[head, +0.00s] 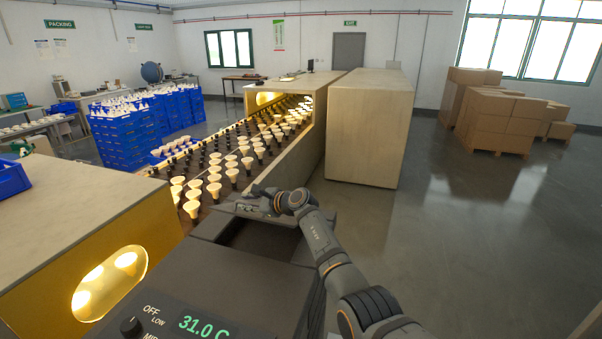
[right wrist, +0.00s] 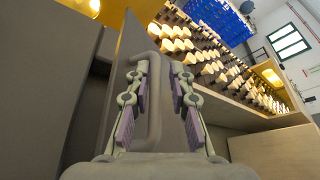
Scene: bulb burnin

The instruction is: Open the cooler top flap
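The dark grey cooler (head: 215,280), with a display reading 31.0 C, fills the bottom of the head view. A grey flap panel (head: 226,208) lies at its far end, above a dark recess. My right gripper (head: 264,199) is at this panel. In the right wrist view, a grey bent-bar handle (right wrist: 155,115) stands out from a flat grey panel (right wrist: 128,65). The right gripper's fingers (right wrist: 160,90) with purple pads are open on both sides of the bar, with gaps visible. How far the flap is raised is unclear. My left gripper is out of view.
A conveyor (head: 215,180) of lit bulbs runs away behind the cooler, into a wooden tunnel (head: 310,125). A wooden housing (head: 75,215) with a glowing window stands at left. Blue crates (head: 125,145) stand beyond. Open floor (head: 470,250) lies to the right.

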